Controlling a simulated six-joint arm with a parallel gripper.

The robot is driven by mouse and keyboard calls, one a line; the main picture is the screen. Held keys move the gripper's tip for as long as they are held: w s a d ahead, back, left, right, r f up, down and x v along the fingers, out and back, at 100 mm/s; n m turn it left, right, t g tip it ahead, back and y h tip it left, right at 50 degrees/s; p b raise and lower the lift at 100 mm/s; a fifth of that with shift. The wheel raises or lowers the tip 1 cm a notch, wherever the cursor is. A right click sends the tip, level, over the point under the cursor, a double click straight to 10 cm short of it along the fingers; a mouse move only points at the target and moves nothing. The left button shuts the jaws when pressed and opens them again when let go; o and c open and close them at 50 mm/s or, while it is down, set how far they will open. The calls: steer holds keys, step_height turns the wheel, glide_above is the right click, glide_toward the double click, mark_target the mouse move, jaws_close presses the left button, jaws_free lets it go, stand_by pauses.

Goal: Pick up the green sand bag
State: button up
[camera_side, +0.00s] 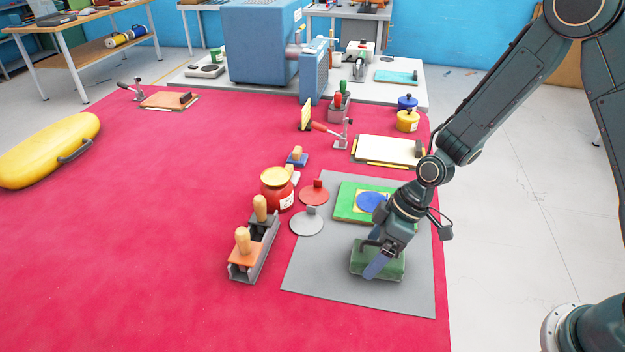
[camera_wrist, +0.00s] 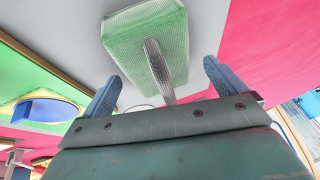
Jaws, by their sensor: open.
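The green sand bag (camera_side: 392,266) lies on the grey mat (camera_side: 330,270) toward its front. It is a block with a dark loop handle on top. In the wrist view the bag (camera_wrist: 125,35) shows a mesh-like green surface, and its grey handle (camera_wrist: 158,70) stands between my fingers. My gripper (camera_side: 374,262) is right above the bag in the side view, pointing down. In the wrist view my gripper (camera_wrist: 160,82) has its two blue fingers apart, one on each side of the handle. I cannot tell whether either finger touches it.
A green board with a blue disc (camera_side: 371,202) lies just behind the bag. A red disc (camera_side: 314,193) and a grey disc (camera_side: 307,222) are to the left, by a red jar (camera_side: 277,190) and a wooden-handled rack (camera_side: 252,245). The mat's front is clear.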

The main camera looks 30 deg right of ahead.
mark_target(375, 250)
steer(key=shift+c, duration=0.5)
steer(key=c, duration=1.3)
steer(key=shift+r, duration=0.25)
steer(key=shift+c, duration=0.2)
step_height(375, 250, up, 20)
steer(key=shift+f, duration=0.2)
steer(key=shift+w, duration=0.1)
